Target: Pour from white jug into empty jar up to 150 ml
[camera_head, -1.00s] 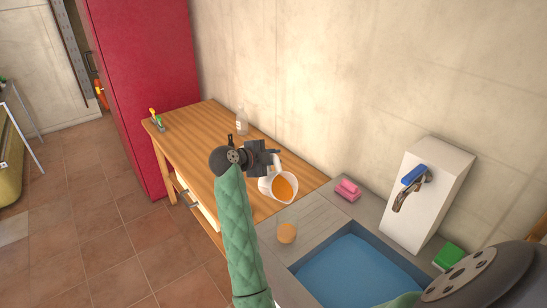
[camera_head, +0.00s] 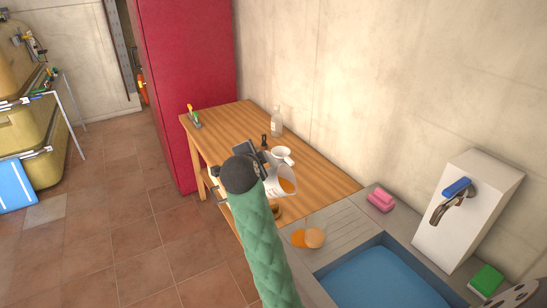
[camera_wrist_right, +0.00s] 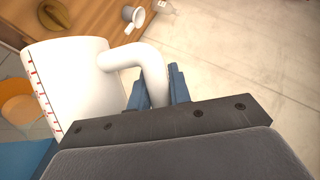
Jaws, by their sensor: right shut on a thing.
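The white jug (camera_head: 273,184) has red measuring marks and orange liquid showing inside its mouth. My right gripper (camera_head: 258,160), on the green-sleeved arm, is shut on the jug's handle. In the right wrist view the jug (camera_wrist_right: 75,80) fills the left, its handle (camera_wrist_right: 152,72) between the blue fingers (camera_wrist_right: 160,90). My left gripper is out of view.
A wooden table (camera_head: 225,125) adjoins the sink counter (camera_head: 345,218). A clear bottle (camera_head: 277,122) and a small white vessel (camera_head: 283,153) are on it. The blue basin (camera_head: 375,280), tap (camera_head: 450,200), pink sponge (camera_head: 381,199) and green sponge (camera_head: 487,280) are at right.

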